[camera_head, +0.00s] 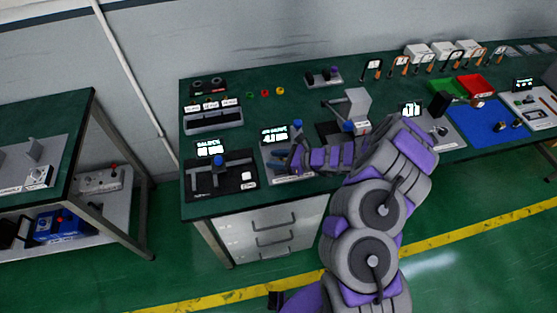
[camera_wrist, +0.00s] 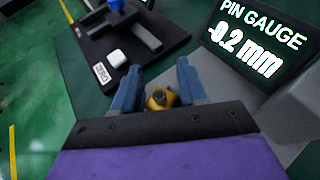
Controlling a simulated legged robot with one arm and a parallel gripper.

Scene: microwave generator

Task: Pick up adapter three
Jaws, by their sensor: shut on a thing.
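My gripper (camera_wrist: 159,82) shows in the wrist view with its two blue-grey fingers on either side of a small yellow, brass-like piece (camera_wrist: 160,99). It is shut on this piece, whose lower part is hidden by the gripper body. No label shows on it, so I cannot tell from markings whether it is adapter three. In the head view my gripper (camera_head: 291,160) is low over the bench at the pin gauge station; the held piece is too small to make out there.
The pin gauge display (camera_wrist: 258,40) reads -0.2 mm, right of my gripper. A black scale-like fixture (camera_head: 221,176) with a white button stands to the left. Red and green trays (camera_head: 476,84) are right.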

